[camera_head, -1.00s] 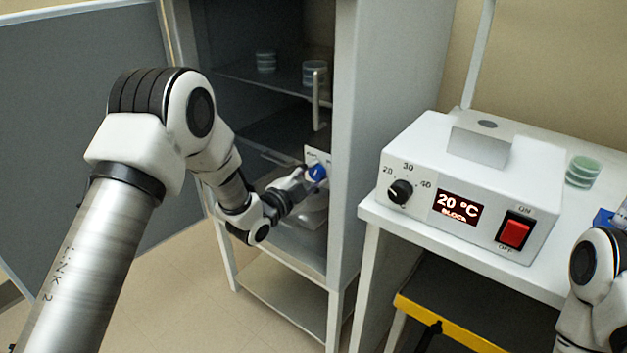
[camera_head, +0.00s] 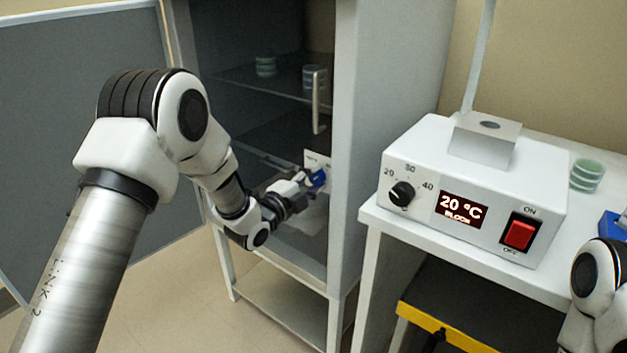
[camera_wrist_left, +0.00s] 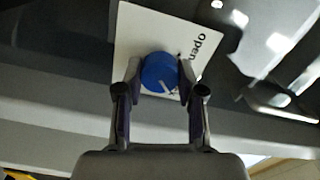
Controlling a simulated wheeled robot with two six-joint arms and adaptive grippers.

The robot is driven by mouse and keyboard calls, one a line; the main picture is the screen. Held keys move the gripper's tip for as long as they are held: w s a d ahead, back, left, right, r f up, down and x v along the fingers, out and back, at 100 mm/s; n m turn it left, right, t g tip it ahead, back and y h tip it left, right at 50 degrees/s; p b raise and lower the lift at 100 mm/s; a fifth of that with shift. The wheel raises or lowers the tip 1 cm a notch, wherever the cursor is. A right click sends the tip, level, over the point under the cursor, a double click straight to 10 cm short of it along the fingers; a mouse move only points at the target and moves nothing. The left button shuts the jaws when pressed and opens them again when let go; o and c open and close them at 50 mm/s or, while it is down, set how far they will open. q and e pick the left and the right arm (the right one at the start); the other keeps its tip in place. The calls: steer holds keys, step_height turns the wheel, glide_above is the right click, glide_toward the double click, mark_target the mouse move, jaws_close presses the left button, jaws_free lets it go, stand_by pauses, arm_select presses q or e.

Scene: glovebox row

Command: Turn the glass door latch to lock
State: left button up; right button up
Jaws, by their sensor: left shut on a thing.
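The blue latch knob (camera_head: 317,178) sits on a white label plate (camera_head: 312,158) on the cabinet's glass door, below the door's bar handle (camera_head: 317,100). In the left wrist view the round blue knob (camera_wrist_left: 159,72) has a white pointer line, and the plate (camera_wrist_left: 140,28) shows the word "open"; other lettering is partly covered. My left gripper (camera_head: 306,181) is at the knob. In the left wrist view its fingers (camera_wrist_left: 160,80) stand on both sides of the knob, shut on it. My right gripper is out of view; only part of my right arm shows at the lower right.
A white heater block (camera_head: 470,190) with a dial, display and red switch stands on the white table right of the cabinet (camera_head: 375,130). A grey panel (camera_head: 60,120) is at the left. A yellow-edged step (camera_head: 450,335) is under the table.

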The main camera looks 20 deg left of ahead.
arm_select(q)
steer(key=o, duration=1.1)
steer(key=shift+o, duration=0.2)
steer(key=v, duration=1.2)
